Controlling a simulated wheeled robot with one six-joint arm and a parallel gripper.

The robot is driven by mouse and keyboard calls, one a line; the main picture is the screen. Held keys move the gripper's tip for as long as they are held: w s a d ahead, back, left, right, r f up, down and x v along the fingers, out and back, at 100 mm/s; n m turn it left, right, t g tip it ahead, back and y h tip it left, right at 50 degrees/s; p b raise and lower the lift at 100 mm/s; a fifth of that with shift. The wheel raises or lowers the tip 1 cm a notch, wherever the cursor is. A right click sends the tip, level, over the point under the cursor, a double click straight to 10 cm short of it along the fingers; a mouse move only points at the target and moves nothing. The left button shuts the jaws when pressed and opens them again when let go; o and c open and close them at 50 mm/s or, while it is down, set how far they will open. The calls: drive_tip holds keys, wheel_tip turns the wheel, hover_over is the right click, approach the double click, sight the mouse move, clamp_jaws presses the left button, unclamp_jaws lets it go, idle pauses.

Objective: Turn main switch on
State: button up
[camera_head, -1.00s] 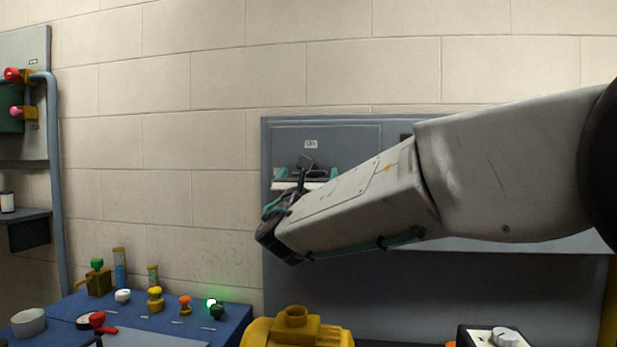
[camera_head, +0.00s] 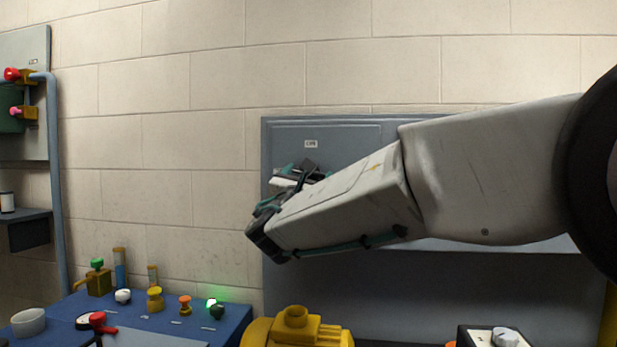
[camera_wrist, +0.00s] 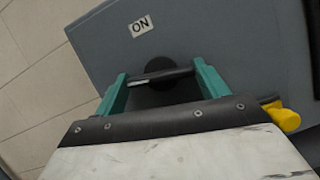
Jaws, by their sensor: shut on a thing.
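The main switch shows in the wrist view as a dark handle (camera_wrist: 158,77) in front of a round black base (camera_wrist: 150,66) on a grey panel. A white label reading "ON" (camera_wrist: 142,26) is above it. My gripper (camera_wrist: 160,72) has its two teal fingers on either side of the handle and is shut on it. In the head view, my gripper (camera_head: 293,177) is against the grey panel (camera_head: 345,135), below a small white label (camera_head: 311,144). My arm hides much of the panel there, and the switch is hard to make out.
A blue bench (camera_head: 235,316) with several coloured knobs and a lit green lamp (camera_head: 211,303) stands at lower left. A yellow machine (camera_head: 297,318) and a box with a pale knob (camera_head: 506,337) are below my arm. A yellow part (camera_wrist: 286,118) shows right in the wrist view.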

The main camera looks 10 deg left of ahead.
drive_tip(key=shift+a+r+m+g+h, duration=0.1)
drive_tip(key=shift+m+g+h, duration=0.8)
drive_tip(key=shift+m, duration=2.25)
drive_tip(key=shift+a+r+m+g+h, duration=0.1)
drive_tip(key=shift+m+g+h, duration=0.75)
drive_tip(key=shift+m, duration=2.35)
drive_tip(key=shift+m+g+h, duration=0.75)
drive_tip(key=shift+m+g, duration=0.2)
drive_tip(key=shift+m, duration=2.2)
drive_tip(key=o, duration=1)
drive_tip(key=v, duration=0.8)
